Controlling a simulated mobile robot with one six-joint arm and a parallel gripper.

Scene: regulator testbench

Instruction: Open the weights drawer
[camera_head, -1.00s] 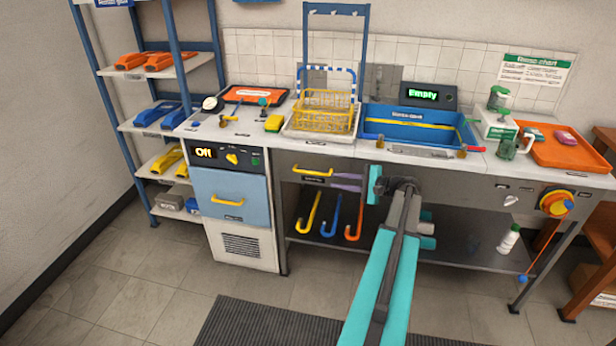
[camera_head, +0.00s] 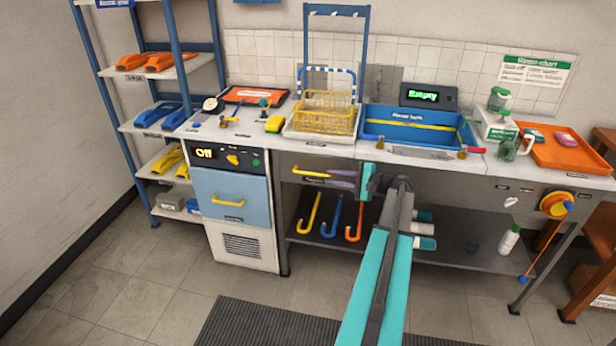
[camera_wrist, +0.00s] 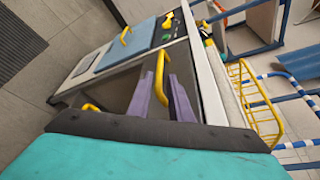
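A dark drawer front under the bench (camera_head: 322,191), left of the arm, carries a yellow handle (camera_head: 312,173) and a small label too blurred to read surely. It looks closed. The handle also shows in the wrist view (camera_wrist: 160,77), lying just ahead of and between my purple fingers. My gripper (camera_head: 332,178) points left, with its two fingers apart and nothing held between them. In the wrist view my gripper (camera_wrist: 165,76) is at the handle; whether it touches cannot be told. My wrist hides the bench front to the right.
A blue drawer (camera_head: 228,188) with a yellow handle is shut in the unit at left, below a panel reading Off. Yellow, blue and orange hooks (camera_head: 331,217) hang below the dark drawer front. A yellow wire basket (camera_head: 325,112) stands on the bench. The floor in front is clear.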

